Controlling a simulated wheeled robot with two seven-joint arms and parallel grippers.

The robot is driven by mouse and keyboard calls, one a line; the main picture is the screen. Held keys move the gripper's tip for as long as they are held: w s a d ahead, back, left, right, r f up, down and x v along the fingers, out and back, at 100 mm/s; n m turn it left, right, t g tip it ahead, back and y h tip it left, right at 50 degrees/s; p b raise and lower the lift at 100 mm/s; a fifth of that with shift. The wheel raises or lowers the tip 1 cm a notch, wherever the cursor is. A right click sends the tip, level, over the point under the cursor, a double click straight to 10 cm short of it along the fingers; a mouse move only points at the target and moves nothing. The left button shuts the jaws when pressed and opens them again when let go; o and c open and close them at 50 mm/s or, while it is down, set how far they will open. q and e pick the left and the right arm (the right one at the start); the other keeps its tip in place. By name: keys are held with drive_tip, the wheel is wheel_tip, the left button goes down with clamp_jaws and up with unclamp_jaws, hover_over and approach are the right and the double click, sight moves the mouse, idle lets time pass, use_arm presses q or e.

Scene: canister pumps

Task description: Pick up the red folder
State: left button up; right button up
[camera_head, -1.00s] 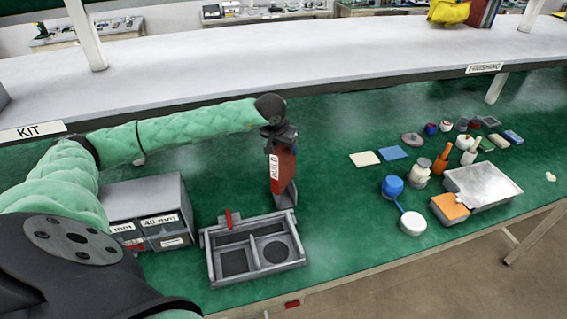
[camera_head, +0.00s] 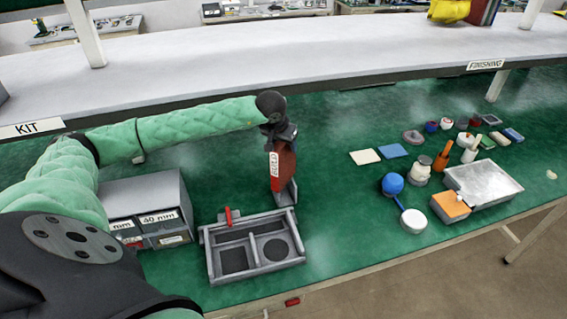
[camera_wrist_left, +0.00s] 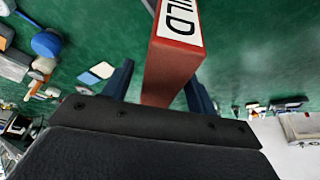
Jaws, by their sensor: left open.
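A red folder (camera_head: 285,172) with a white BUILD label stands upright on the green bench in a grey stand (camera_head: 286,194). My left gripper (camera_head: 283,146) is at its top, coming from above. In the left wrist view the folder (camera_wrist_left: 168,72) lies between the two dark fingers of the gripper (camera_wrist_left: 160,88), which are open with a gap showing on each side. The folder's lower part is cut off in that view. My right gripper is in neither view.
A grey compartment tray (camera_head: 213,268) with a red handle sits just in front of the folder. A grey drawer cabinet (camera_head: 150,192) stands left. Small jars, tools and a metal tray (camera_head: 497,180) are at right. A long shelf (camera_head: 300,50) runs behind.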

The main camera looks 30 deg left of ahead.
use_arm(q)
drive_tip(key=shift+f+b, duration=0.15)
drive_tip(key=shift+b, duration=0.15)
idle(0.5)
clamp_jaws()
